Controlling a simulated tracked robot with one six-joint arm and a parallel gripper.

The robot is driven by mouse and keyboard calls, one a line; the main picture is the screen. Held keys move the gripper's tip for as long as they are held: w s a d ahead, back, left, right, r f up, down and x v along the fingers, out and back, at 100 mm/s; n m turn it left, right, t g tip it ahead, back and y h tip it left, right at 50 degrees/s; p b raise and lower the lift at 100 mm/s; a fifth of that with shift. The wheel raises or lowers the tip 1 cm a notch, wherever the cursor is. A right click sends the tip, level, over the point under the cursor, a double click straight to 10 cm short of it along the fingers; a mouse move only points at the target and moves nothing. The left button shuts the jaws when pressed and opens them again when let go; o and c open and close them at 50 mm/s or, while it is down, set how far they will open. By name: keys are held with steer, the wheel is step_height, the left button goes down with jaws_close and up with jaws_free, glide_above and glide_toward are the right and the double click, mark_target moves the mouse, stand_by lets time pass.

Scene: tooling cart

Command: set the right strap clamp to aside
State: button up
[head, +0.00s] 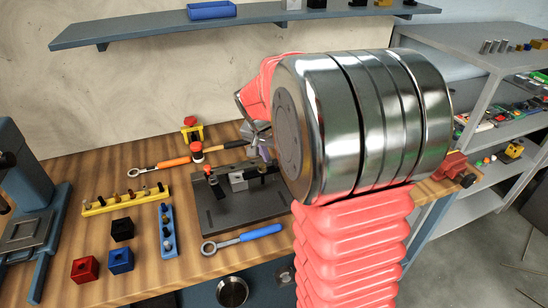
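A dark fixture plate (235,215) lies on the wooden bench with a grey metal block (238,181) on it. A clamp with a red-tipped part (210,174) stands left of the block. The right strap clamp (263,168) seems to be the small dark part just right of the block; my arm partly covers that side, and its strap's direction cannot be told. My gripper (262,146) is above and behind the block, close to this clamp. Its fingers are small and partly hidden by my arm, so neither their opening nor any contact is clear.
An orange-handled tool (172,162) lies behind the plate and a blue-handled wrench (245,238) in front. A yellow rack (125,200), a blue rack (168,232) and red, black and blue blocks (121,259) stand left. A shelf (250,22) hangs above.

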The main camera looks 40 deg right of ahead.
steer(key=shift+c, duration=0.4)
jaws_close()
steer(key=shift+w+d+n+t, duration=0.1)
steer(key=shift+w+n+t, duration=0.15)
steer(key=shift+n, duration=0.25)
steer(key=shift+w+d+n+t+y, duration=0.1)
steer(key=shift+w+n+t+y, duration=0.1)
steer(key=shift+n, duration=0.35)
steer(key=shift+w+n+t+y, duration=0.1)
steer(key=shift+n+t, duration=0.05)
steer(key=shift+n, duration=0.4)
steer(key=shift+w+a+n+t+y, duration=0.2)
steer(key=shift+w+n+y, duration=0.45)
steer(key=shift+n, duration=1.3)
steer(key=shift+w+a+n+t+y, duration=0.15)
steer(key=shift+w+n+y, duration=0.5)
steer(key=shift+n, duration=1.25)
steer(key=shift+w+a+n+t+y, duration=0.3)
steer(key=shift+n+y, duration=0.6)
steer(key=shift+n, duration=1.05)
steer(key=shift+w, duration=0.1)
